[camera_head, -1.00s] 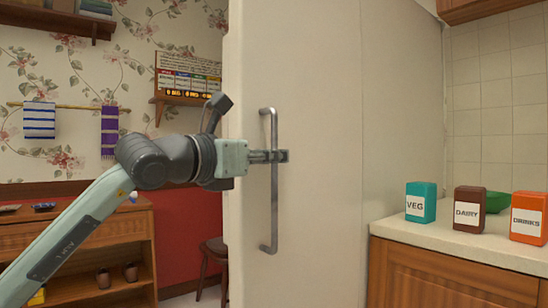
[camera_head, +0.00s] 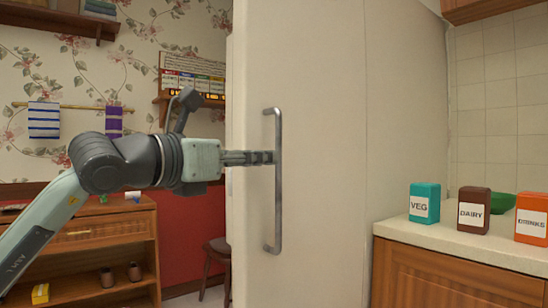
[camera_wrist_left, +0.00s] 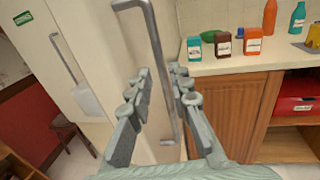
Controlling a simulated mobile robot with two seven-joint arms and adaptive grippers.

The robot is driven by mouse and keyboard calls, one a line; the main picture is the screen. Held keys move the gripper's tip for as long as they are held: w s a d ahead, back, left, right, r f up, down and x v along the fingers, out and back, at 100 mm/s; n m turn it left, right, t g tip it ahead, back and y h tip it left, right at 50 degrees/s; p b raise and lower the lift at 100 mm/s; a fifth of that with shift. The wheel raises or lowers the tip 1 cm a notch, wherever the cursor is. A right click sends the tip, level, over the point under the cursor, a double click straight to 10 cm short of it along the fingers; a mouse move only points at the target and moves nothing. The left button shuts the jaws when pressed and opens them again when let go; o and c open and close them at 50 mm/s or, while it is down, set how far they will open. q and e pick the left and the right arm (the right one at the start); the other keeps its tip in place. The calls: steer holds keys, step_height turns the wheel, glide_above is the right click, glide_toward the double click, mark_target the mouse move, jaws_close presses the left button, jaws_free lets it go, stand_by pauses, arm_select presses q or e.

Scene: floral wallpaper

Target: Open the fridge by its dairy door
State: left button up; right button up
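The tall cream fridge (camera_head: 325,210) fills the middle of the head view, with a vertical grey bar handle (camera_head: 278,215) on the face toward me. The door looks closed; I see no gap. My left gripper (camera_head: 268,157) reaches in from the left at mid-handle, its tips overlapping the bar in the picture. In the left wrist view its fingers (camera_wrist_left: 163,88) are apart, and the handle (camera_wrist_left: 152,35) runs through the space between them. I cannot tell whether the bar is between the tips or just beyond. My right gripper is not in view.
A second handle (camera_wrist_left: 62,50) and a green label (camera_wrist_left: 23,17) are on another fridge face. Boxes marked VEG (camera_head: 424,203), DAIRY (camera_head: 473,210) and DRINKS (camera_head: 531,218) stand on the counter (camera_head: 450,248) at right. A stool (camera_head: 216,250) is behind the fridge's left edge.

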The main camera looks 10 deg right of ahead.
arm_select(q)
steer(key=v, duration=0.6)
steer(key=shift+s+a, duration=0.25)
